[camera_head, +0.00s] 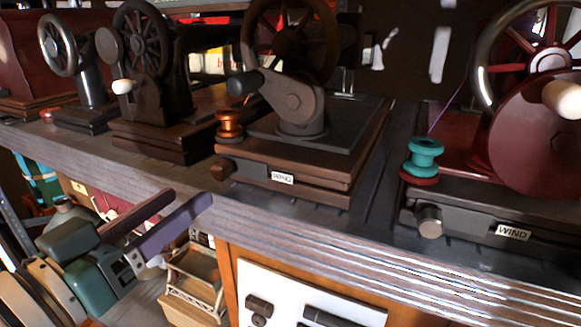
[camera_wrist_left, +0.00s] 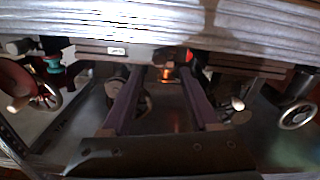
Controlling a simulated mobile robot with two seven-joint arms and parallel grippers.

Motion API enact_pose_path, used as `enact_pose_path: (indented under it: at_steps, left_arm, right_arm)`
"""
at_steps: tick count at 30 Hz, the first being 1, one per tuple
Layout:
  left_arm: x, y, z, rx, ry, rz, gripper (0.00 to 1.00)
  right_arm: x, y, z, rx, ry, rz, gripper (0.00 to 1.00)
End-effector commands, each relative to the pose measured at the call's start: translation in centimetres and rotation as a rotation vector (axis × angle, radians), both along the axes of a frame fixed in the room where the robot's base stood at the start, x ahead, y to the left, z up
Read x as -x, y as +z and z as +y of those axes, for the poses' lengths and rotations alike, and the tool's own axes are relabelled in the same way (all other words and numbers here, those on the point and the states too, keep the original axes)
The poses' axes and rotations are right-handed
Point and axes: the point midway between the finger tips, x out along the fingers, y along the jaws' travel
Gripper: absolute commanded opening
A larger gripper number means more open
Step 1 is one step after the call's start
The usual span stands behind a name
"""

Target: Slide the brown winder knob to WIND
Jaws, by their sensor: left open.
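The brown winder knob (camera_head: 222,168) sits at the left end of a dark slot on the front of the middle brown sewing machine base (camera_head: 335,180). A small white label (camera_head: 283,178) is right of it on the same front. A copper spool (camera_head: 230,124) stands above the knob. My left gripper (camera_head: 190,199) is open and empty, in front of the shelf edge and below left of the knob, apart from it. In the left wrist view its two fingers (camera_wrist_left: 161,75) point toward that machine, with the copper spool (camera_wrist_left: 166,73) between them. My right gripper is not in view.
Darker machines (camera_head: 150,130) stand left along the grey shelf (camera_head: 300,228). Below are a wooden rack (camera_head: 193,280) and a white panel (camera_head: 290,292).

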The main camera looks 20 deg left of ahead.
Motion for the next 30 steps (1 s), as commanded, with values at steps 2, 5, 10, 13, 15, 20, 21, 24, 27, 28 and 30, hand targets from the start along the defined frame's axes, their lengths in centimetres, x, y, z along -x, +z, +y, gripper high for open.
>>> enact_pose_path:
  at_steps: [2, 5, 10, 13, 15, 20, 21, 24, 27, 28, 30]
  left_arm:
    - [-1.7, 0.2, -0.2, 0.001, 0.0, -0.004, 0.61]
    - [-3.5, 0.2, -0.5, -0.001, 0.0, -0.002, 0.61]
    - [-5.8, 0.1, -0.8, 0.0, 0.0, -0.001, 0.61]
    - [-6.5, 0.0, -1.0, 0.0, 0.0, 0.001, 0.61]
    - [-6.8, 0.0, -1.0, 0.0, 0.0, 0.001, 0.61]
    - [-7.0, 0.0, -1.0, 0.0, 0.0, 0.002, 0.61]
    - [-7.0, 0.0, -1.0, 0.0, 0.0, 0.002, 0.61]
    - [-6.9, 0.0, -1.0, 0.0, 0.0, 0.002, 0.58]
    - [-6.9, 0.0, -1.0, 0.0, 0.0, 0.001, 0.47]
    - [-6.9, 0.0, -1.0, 0.0, 0.0, 0.001, 0.44]
    - [-6.9, 0.0, -1.0, 0.0, 0.0, 0.002, 0.36]
  right_arm:
    - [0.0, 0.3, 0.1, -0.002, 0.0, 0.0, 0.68]
    - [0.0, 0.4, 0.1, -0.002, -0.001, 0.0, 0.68]
    - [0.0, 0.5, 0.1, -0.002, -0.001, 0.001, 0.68]
    - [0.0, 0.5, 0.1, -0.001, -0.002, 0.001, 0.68]
    - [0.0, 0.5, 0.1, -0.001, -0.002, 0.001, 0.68]
    - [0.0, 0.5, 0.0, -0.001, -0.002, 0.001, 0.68]
    - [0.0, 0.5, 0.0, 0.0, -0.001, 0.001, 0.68]
    - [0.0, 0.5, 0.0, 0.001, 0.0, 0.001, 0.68]
    - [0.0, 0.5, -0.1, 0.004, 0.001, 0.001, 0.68]
    - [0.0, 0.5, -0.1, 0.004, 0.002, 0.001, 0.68]
    - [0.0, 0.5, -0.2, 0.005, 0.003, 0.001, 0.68]
